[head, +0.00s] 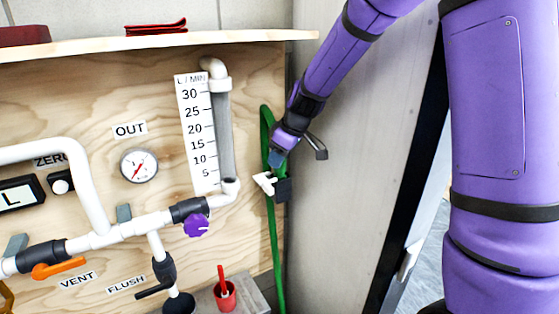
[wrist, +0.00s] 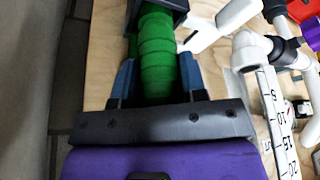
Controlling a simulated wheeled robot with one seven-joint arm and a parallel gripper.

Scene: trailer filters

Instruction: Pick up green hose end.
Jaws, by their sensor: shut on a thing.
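The green hose (head: 274,240) hangs at the right edge of the plywood panel in the head view and bends over at its top, beside my arm. My gripper (head: 276,157) is at its upper part, just above a dark fitting (head: 284,190) with a white lever (head: 264,183). In the wrist view, the ribbed green hose (wrist: 157,52) lies between the two blue-grey fingers of my gripper (wrist: 157,82), which are shut on it. The dark fitting (wrist: 165,8) is just beyond the fingers. The hose's very tip cannot be made out.
The plywood panel (head: 85,95) carries white pipes (head: 95,190), a flow scale (head: 196,130), a gauge (head: 139,166) and a purple knob (head: 196,225) left of the hose. A red cup (head: 225,296) stands below. A grey wall (head: 350,130) is close on the right.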

